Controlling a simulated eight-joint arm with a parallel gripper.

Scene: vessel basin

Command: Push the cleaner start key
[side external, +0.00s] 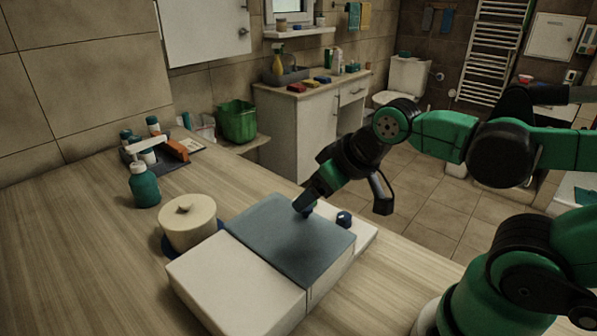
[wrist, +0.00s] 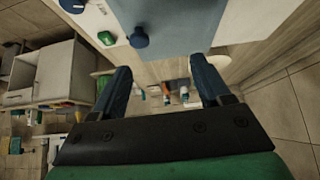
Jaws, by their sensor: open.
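The cleaner is a low white box (side external: 225,292) with a grey-blue lid (side external: 275,240), and the lid also shows at the top of the wrist view (wrist: 185,22). On its pale control strip (side external: 366,238), the wrist view shows a dark blue knob (wrist: 138,38) and a small green key (wrist: 106,38) beside it. A blue knob (side external: 344,218) also shows in the side view, but I cannot make out the green key there. My gripper (wrist: 160,65) is open, with nothing seen between its fingers. In the side view my gripper (side external: 303,207) is over the lid's far right edge; contact is unclear.
A round cream pot (side external: 187,222) stands left of the cleaner, with a teal bottle (side external: 144,187) behind it. A caddy (side external: 155,155) with bottles is farther back. The near left counter (side external: 75,260) is clear. A green basket (side external: 237,122) stands beyond the counter.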

